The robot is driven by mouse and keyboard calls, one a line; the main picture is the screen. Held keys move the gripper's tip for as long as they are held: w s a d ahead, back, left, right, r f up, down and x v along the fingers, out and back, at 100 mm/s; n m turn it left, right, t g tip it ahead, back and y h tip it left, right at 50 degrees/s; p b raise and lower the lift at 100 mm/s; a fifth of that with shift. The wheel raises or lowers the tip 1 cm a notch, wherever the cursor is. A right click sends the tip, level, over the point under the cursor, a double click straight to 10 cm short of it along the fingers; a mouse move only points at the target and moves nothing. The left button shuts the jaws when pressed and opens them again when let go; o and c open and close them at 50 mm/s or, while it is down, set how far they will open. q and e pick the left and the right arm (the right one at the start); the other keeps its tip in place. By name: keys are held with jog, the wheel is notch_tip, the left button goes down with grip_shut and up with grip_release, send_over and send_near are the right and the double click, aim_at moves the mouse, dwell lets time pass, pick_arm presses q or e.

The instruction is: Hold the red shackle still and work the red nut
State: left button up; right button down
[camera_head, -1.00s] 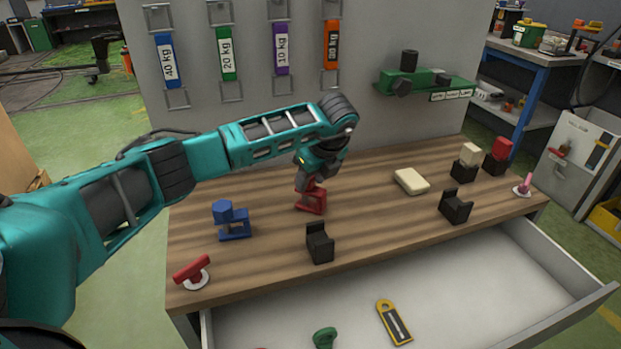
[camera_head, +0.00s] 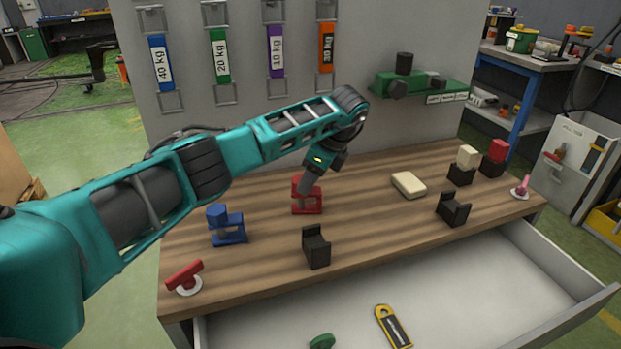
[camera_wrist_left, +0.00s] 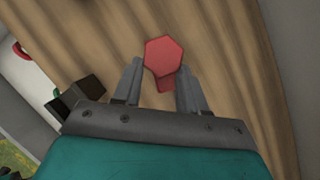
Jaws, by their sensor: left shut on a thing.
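The red shackle (camera_head: 308,208) stands on the wooden bench top, left of the middle. The red nut (camera_head: 301,189) sits at its top and shows as a hexagon in the left wrist view (camera_wrist_left: 165,54). My left gripper (camera_head: 304,187) comes down at a tilt from the upper right, its fingers at the nut. In the left wrist view the two fingers (camera_wrist_left: 160,75) stand on either side of the red nut and are shut on it. The shackle's body is mostly hidden beneath the nut there. My right gripper is not in view.
A blue shackle (camera_head: 228,232) stands to the left, a black cradle (camera_head: 316,247) in front, and a cream block (camera_head: 408,185) to the right. A red-handled piece (camera_head: 184,276) is at the front left corner. An open drawer (camera_head: 480,290) juts out below the bench.

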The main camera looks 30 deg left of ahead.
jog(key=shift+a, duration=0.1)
pick_arm(q)
jog(key=n+b, duration=0.1)
jog(key=n+g+b, duration=0.1)
jog(key=shift+w+f+n, duration=0.2)
jog(key=shift+w+n, duration=0.15)
jog(key=shift+n, duration=0.05)
jog(key=shift+w+a+n+g+h+b, duration=0.15)
jog(key=shift+n+g+h+b, duration=0.15)
jog(key=shift+n+b, duration=0.6)
jog(key=shift+r+n+b, duration=0.1)
jog(key=shift+n+b, duration=0.2)
jog(key=shift+w+a+n+g+b, duration=0.1)
jog(key=shift+n+g+b, duration=0.25)
jog(key=shift+b, duration=0.55)
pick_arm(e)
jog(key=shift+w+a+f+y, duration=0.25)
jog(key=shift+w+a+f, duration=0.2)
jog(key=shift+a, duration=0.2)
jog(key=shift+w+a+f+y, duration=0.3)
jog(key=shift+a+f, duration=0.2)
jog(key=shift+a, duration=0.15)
pick_arm(q)
jog(key=shift+r, duration=0.1)
jog(key=o, duration=1.3)
jog(key=shift+c, duration=0.2)
